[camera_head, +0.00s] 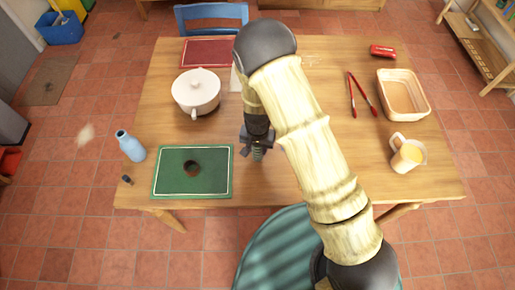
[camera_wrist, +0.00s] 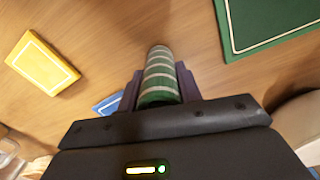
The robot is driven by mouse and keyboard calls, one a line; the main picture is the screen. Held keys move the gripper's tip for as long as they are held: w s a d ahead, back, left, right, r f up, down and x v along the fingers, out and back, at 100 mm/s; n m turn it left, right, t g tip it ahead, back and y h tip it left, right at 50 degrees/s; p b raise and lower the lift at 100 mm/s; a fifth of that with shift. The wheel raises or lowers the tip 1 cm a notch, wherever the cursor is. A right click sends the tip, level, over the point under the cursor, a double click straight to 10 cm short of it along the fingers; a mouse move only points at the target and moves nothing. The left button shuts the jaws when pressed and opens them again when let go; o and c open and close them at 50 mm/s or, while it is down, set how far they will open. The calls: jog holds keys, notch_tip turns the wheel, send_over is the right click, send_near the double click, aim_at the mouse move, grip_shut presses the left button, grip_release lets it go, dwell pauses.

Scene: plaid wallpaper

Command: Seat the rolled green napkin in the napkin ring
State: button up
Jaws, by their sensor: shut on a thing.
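The rolled green napkin, green with pale stripes, is between the two fingers of my gripper in the wrist view, where the napkin (camera_wrist: 160,72) points away from the palm. My gripper (camera_wrist: 159,88) is shut on it. In the head view my gripper (camera_head: 257,146) is over the front middle of the table, right of the green mat, with the napkin (camera_head: 258,155) small below it. A dark ring-like round thing (camera_head: 192,168), probably the napkin ring, sits on the green placemat (camera_head: 165,187). The placemat's corner also shows in the wrist view (camera_wrist: 232,45).
A blue bottle (camera_head: 130,146) and small dark cap (camera_head: 127,180) stand left of the mat. A white pot (camera_head: 196,92) is behind it. Red tongs (camera_head: 363,95), a basket (camera_head: 403,95) and a juice jug (camera_head: 407,153) are at right. A yellow card (camera_wrist: 42,63) lies on the table.

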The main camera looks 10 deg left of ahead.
notch_tip(320, 180, up, 10)
jog(key=shift+f+b, duration=0.25)
jog(key=shift+b, duration=0.25)
dwell(0.3)
